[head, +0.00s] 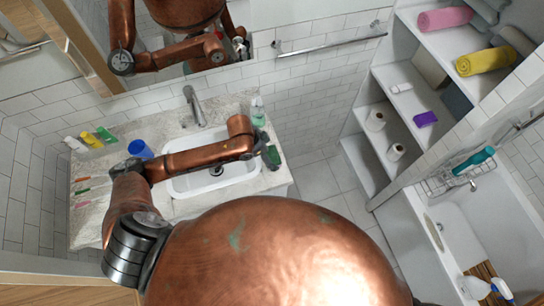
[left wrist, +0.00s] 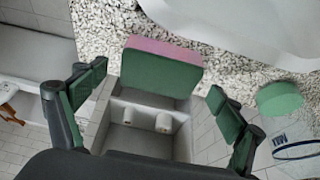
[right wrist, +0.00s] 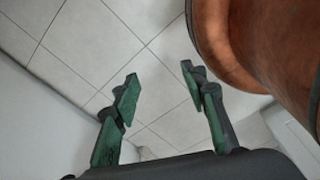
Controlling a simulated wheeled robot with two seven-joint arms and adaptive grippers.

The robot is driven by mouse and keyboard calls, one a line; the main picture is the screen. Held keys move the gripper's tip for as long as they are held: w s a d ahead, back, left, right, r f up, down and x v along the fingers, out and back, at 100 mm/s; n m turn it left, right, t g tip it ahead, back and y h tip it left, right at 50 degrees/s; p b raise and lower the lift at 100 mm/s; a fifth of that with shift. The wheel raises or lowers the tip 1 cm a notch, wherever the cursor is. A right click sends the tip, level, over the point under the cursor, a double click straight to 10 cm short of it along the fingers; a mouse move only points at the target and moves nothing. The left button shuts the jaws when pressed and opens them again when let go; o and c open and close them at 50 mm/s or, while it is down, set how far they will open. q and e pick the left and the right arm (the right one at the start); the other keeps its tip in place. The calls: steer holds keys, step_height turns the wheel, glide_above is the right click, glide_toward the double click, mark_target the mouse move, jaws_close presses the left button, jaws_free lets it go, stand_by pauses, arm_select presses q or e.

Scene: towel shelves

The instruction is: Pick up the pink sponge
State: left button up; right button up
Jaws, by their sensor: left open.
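The pink sponge (left wrist: 165,48) shows in the left wrist view as a block with a pink strip along its upper edge and a broad green face. It lies at the edge of the speckled counter (left wrist: 105,22), near the white sink. My left gripper (left wrist: 158,80) is open, with one finger on each side of the sponge and gaps between. In the head view my left gripper (head: 268,154) is over the counter's right end, and I cannot make out the sponge there. My right gripper (right wrist: 160,77) is open and empty above the tiled floor.
A soap bottle (head: 258,112) stands behind my left gripper. The sink (head: 210,182) and faucet (head: 194,105) are to its left. A blue cup (head: 140,149) and several tubes are further left. Shelves (head: 405,90) with towels and rolls stand at right.

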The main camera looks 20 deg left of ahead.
arm_select(q)
steer(key=shift+w+d+f, duration=0.15)
steer(key=shift+d+f, duration=0.05)
steer(key=shift+f, duration=0.4)
steer(key=shift+w+d+f, duration=0.1)
steer(key=shift+d+f, duration=0.05)
steer(key=shift+f, duration=0.15)
steer(key=c, duration=0.8)
arm_select(e)
steer(key=shift+w, duration=0.65)
steer(key=shift+a, duration=0.1)
arm_select(q)
steer(key=shift+r, duration=0.65)
steer(key=s+a+r, duration=0.8)
steer(key=s+r, duration=0.3)
steer(key=shift+a+r, duration=0.3)
steer(key=shift+r, duration=0.05)
arm_select(e)
steer(key=shift+w+r, duration=0.1)
steer(key=shift+w, duration=0.05)
